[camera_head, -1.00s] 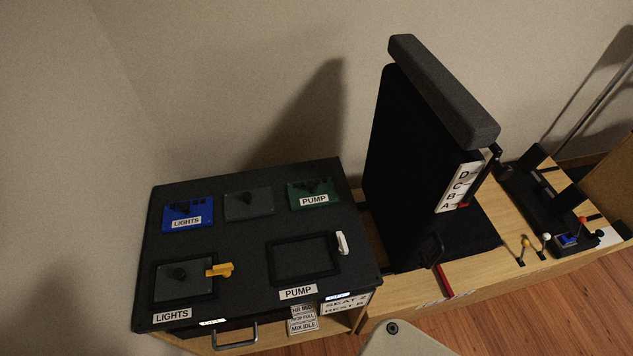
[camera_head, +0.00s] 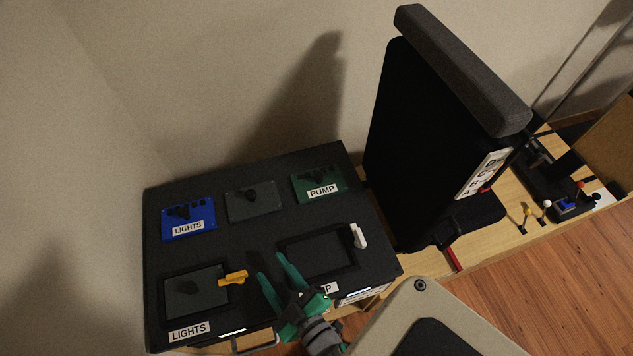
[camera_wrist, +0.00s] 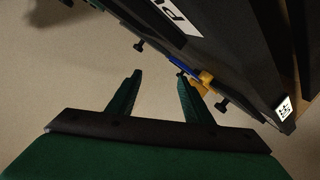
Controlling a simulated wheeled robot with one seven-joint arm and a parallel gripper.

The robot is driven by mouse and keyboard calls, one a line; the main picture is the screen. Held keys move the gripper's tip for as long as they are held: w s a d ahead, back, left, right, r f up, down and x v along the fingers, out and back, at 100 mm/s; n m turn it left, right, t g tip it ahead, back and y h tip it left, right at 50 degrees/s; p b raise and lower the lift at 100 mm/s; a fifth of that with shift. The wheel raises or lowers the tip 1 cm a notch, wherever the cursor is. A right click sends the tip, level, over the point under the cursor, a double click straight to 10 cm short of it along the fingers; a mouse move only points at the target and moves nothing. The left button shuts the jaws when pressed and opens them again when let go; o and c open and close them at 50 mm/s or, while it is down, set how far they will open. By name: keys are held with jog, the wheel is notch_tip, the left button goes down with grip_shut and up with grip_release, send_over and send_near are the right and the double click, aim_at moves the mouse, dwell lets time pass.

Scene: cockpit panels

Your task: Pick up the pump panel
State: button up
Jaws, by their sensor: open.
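The pump panel (camera_head: 319,186) is a small green plate with a dark knob and a white PUMP label. It lies at the back right of the black console top (camera_head: 250,250). My gripper (camera_head: 272,268) has green fingers, is open and empty, and is over the console's front, between the two framed bays and well short of the green panel. The pump bay (camera_head: 318,256) is an empty black frame with a white latch (camera_head: 359,236) at its right. In the wrist view my gripper (camera_wrist: 158,88) has its fingers apart, with the tilted console side (camera_wrist: 235,60) beyond.
A blue LIGHTS panel (camera_head: 188,217) and a plain grey panel (camera_head: 254,201) lie left of the green one. The lights bay (camera_head: 196,291) holds a grey panel beside a yellow latch (camera_head: 233,278). A tall black seat back (camera_head: 420,140) stands close at the console's right.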

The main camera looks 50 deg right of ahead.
jog(key=w+d+r+m+g+h, duration=0.1)
jog(key=w+d+r+h, duration=0.3)
jog(key=d, duration=0.5)
jog(key=w+d+r+m+g+h, duration=0.2)
jog(key=w+d+r+h, duration=0.1)
jog(key=d, duration=0.7)
jog(key=w+d+r+m+g+h, duration=0.1)
jog(key=w+d+r+h, duration=0.3)
jog(key=d, duration=0.5)
jog(key=s+d+r+m+g, duration=0.35)
jog(key=d+m+g, duration=0.3)
jog(key=d, duration=0.25)
jog(key=s+d+r+m+g, duration=0.2)
jog(key=s+d+m+g, duration=0.3)
jog(key=d+g, duration=0.25)
jog(key=m+t+y, duration=0.2)
jog(key=m+y, duration=0.1)
jog(key=y, duration=1.1)
send_over(320, 174)
notch_tip(320, 174, down, 6)
notch_tip(320, 174, down, 10)
jog(key=shift+w+a+f, duration=0.1)
jog(key=shift+w+f, duration=0.05)
